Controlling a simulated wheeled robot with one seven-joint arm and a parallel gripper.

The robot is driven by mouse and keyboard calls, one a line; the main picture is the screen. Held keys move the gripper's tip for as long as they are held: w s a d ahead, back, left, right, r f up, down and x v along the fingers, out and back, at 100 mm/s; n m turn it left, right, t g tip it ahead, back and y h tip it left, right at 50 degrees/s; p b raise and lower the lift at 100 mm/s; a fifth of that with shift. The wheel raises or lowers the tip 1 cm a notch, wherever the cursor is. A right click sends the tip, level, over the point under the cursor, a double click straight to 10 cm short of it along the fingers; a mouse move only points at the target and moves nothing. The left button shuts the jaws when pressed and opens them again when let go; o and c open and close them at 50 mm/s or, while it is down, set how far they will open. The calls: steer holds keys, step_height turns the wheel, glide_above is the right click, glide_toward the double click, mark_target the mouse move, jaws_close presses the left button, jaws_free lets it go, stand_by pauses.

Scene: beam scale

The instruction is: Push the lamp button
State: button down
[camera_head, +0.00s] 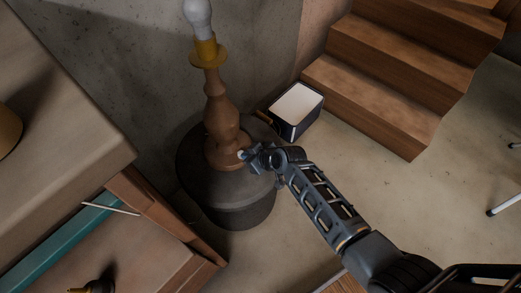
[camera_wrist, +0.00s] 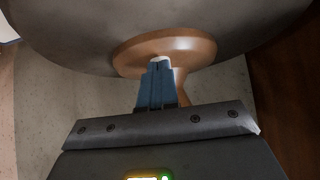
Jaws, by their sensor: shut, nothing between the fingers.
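The lamp (camera_head: 221,108) has a turned wooden body, a yellow socket and a white bulb (camera_head: 197,18). It stands on a dark round stand (camera_head: 202,189). A small pale button (camera_head: 242,155) shows low on the lamp's base. In the wrist view the lamp's wooden base (camera_wrist: 190,50) is ahead, with the white button (camera_wrist: 160,59) at its near edge. My gripper (camera_head: 250,157) is shut and empty. In the wrist view its fingertips (camera_wrist: 158,66) overlap the lower part of the button. I cannot tell whether they touch it. The bulb does not look lit.
A concrete wall (camera_head: 130,60) rises behind the lamp. A wooden desk or shelf (camera_head: 60,130) fills the left.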

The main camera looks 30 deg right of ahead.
steer(key=w+r+p+v, duration=0.1)
steer(key=p+v, duration=0.2)
steer(key=v, duration=0.9)
steer(key=shift+w+a+r, duration=0.2)
steer(key=shift+w+r, duration=0.1)
steer(key=shift+r, duration=0.05)
